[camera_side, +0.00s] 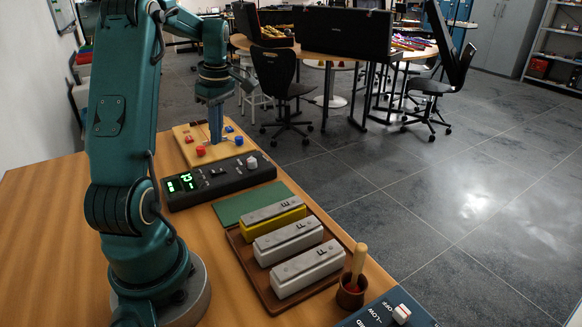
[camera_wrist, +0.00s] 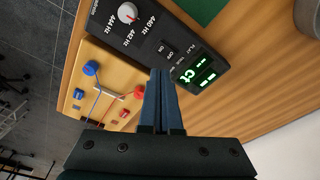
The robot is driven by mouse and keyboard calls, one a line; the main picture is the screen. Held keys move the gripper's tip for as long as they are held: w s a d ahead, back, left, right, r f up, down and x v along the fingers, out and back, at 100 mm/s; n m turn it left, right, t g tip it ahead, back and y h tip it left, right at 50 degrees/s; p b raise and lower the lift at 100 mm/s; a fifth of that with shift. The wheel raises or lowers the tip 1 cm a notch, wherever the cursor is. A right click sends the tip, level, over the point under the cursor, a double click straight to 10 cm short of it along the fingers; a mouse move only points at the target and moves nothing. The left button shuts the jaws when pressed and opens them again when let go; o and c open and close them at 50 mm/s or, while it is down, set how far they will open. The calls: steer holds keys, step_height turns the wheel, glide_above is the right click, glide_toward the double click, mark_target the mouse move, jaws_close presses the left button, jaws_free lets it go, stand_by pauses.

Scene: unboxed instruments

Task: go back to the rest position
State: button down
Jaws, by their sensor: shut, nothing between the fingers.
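My gripper (camera_side: 215,138) is shut and empty, with its blue fingers pointing down over the wooden board (camera_side: 185,135) at the far end of the table. I cannot tell whether the fingertips touch the board. My arm stands at the left of the side view and reaches toward the back.
The black box (camera_side: 217,180) with green digits and a white knob (camera_wrist: 128,12) is close beside the gripper. Nearer are a green mat (camera_side: 240,203), a brown tray (camera_side: 262,282) with lettered bars, a cup (camera_side: 349,298) with a mallet, and a dark switch panel (camera_side: 375,318). The table's left side is clear.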

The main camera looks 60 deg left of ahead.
steer(key=w+d+r+m+t+y, duration=0.15)
steer(key=d+r+m, duration=0.25)
steer(key=d, duration=0.4)
steer(key=w+d+r+m+t+h, duration=0.1)
steer(key=w+d+r+m+t, duration=0.2)
steer(key=d, duration=0.5)
steer(key=s+d+f+m+t+h, duration=0.1)
steer(key=s+d+m, duration=0.3)
steer(key=d+m, duration=0.2)
steer(key=s+d+f+m+t+h, duration=0.1)
steer(key=s+d+m, duration=0.3)
steer(key=d+m, duration=0.3)
steer(key=m, duration=0.4)
steer(key=shift+d+f, duration=0.3)
